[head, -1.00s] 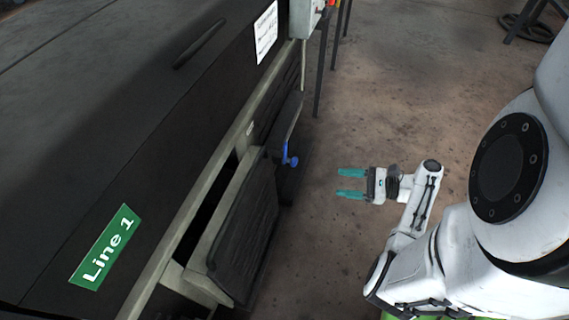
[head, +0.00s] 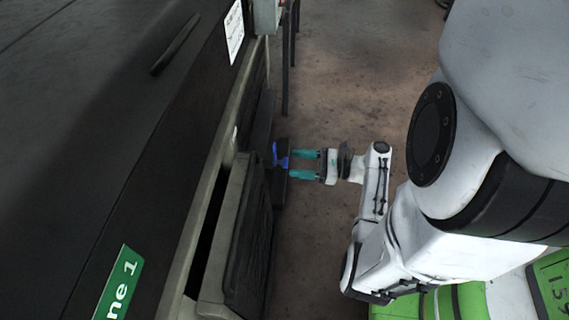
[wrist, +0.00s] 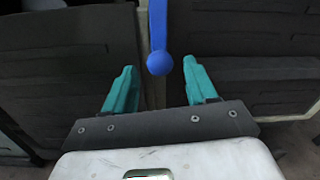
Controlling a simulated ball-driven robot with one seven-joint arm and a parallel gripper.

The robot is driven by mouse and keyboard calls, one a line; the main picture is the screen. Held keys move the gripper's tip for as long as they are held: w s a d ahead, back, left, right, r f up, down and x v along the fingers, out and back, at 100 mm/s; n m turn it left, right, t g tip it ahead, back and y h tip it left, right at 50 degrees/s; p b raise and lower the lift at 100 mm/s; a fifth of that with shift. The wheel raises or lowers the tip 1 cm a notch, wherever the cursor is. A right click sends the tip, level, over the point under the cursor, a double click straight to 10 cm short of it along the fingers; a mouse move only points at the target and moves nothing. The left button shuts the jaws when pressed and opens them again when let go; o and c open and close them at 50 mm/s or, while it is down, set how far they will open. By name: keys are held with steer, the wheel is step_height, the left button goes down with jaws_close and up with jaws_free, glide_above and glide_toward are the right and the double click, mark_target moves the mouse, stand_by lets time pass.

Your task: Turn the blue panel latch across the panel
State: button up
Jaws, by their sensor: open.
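The blue panel latch (head: 281,156) stands out from the side of the dark machine, at the far end of the slanted panel. In the wrist view the latch (wrist: 159,60) is a blue bar running up out of the picture, with a round knob at its lower end. My gripper (head: 294,164) has teal fingers and is open, its tips close to the latch. In the wrist view the knob lies between and just beyond the fingertips of my gripper (wrist: 163,82). I cannot tell whether any finger touches it.
The slanted dark panel (head: 245,235) juts from the machine on the near side of the latch. A dark machine cover (head: 90,130) with a green line sign (head: 119,285) fills the left. Bare concrete floor (head: 340,75) lies open to the right of the machine.

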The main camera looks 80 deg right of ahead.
mark_target(286, 162)
steer(key=shift+w+a+b, duration=0.1)
steer(key=shift+w+b, duration=0.4)
steer(key=shift+w, duration=1.7)
jaws_close()
